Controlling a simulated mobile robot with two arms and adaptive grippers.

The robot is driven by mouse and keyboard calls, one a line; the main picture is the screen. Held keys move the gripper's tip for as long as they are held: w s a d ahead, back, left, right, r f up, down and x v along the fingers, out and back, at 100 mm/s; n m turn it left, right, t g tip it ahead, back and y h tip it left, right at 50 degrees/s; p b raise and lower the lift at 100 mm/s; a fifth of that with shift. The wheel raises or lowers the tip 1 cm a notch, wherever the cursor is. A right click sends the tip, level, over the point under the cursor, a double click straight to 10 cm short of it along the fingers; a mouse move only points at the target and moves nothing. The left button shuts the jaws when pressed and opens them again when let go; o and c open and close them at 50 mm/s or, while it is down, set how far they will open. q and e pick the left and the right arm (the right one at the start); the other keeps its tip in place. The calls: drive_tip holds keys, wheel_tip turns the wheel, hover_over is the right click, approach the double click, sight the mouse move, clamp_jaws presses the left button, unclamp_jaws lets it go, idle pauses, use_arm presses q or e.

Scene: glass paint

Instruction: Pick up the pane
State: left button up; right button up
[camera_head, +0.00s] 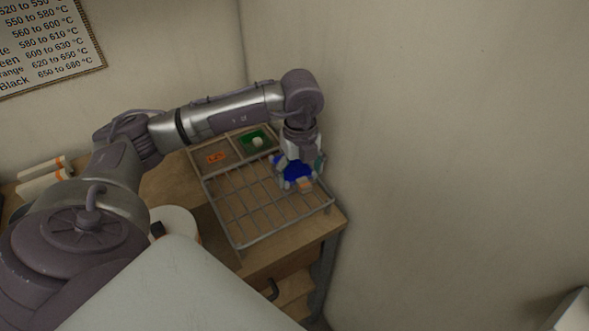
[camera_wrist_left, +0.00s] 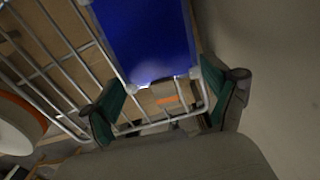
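The blue pane (camera_head: 297,171) is at the right end of a wire rack (camera_head: 243,211), partly hidden by my left gripper (camera_head: 299,165) just above it. In the left wrist view the pane (camera_wrist_left: 150,40) shows as a flat blue rectangle with its near edge between my fingertips. There my left gripper (camera_wrist_left: 166,84) is open, its green fingers wide apart on either side of that edge. I cannot tell whether a finger touches the pane. My right gripper is not in view.
The rack stands on a wooden table (camera_head: 268,256) against a plain wall (camera_head: 430,130). Behind it are compartments with an orange piece (camera_head: 215,158) and a green piece (camera_head: 252,138). A white round container (camera_head: 178,222) stands left of the rack. The wall is close on the right.

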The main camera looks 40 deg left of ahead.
sight(300, 177)
use_arm(q)
drive_tip(key=c, duration=0.4)
wheel_tip(300, 177, up, 13)
drive_tip(key=shift+r+p, duration=0.1)
drive_tip(key=shift+p, duration=0.3)
idle(0.5)
